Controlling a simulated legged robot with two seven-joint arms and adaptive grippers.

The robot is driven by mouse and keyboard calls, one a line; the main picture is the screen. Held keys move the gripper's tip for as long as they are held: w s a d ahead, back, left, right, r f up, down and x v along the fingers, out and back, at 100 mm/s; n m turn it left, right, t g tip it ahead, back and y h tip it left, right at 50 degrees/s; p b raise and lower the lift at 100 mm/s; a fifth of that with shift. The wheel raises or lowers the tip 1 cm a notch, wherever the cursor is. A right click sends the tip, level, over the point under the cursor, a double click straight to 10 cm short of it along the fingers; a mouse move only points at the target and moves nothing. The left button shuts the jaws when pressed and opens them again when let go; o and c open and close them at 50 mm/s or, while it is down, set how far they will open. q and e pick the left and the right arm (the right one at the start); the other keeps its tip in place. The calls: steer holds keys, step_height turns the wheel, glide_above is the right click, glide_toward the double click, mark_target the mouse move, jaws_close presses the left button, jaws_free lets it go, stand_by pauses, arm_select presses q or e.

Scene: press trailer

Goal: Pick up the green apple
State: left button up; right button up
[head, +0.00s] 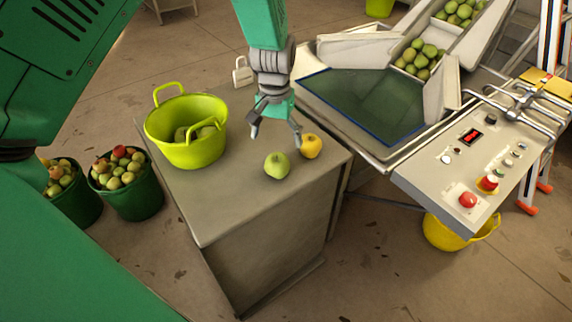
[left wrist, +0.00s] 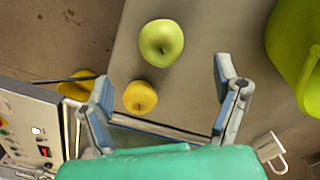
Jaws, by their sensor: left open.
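The green apple (head: 277,165) sits on the grey table top (head: 225,200) near its right side. A yellow apple (head: 311,146) sits just behind and to the right of it. My left gripper (head: 275,138) is open and empty above the table, a little behind the green apple. In the left wrist view the green apple (left wrist: 161,43) lies beyond the open fingertips (left wrist: 167,98), and the yellow apple (left wrist: 140,97) lies between them and the green one, towards the left finger. My right gripper is not in view.
A lime-green bucket (head: 187,130) holding apples stands on the table, left of my gripper. A sorting machine with a control panel (head: 480,160) stands at the right. Dark green buckets (head: 128,198) of apples stand on the floor at left. The table's front part is clear.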

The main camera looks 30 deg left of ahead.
mark_target(277, 157)
arm_select(q)
step_height(277, 157, down, 4)
steer(key=shift+w+f, duration=0.1)
steer(key=shift+f, duration=0.15)
steer(key=shift+a+f, duration=0.2)
steer(key=shift+f, duration=0.25)
step_height(277, 157, down, 5)
steer(key=shift+w+r, duration=0.1)
steer(key=shift+d, duration=0.1)
steer(key=c, duration=1.4)
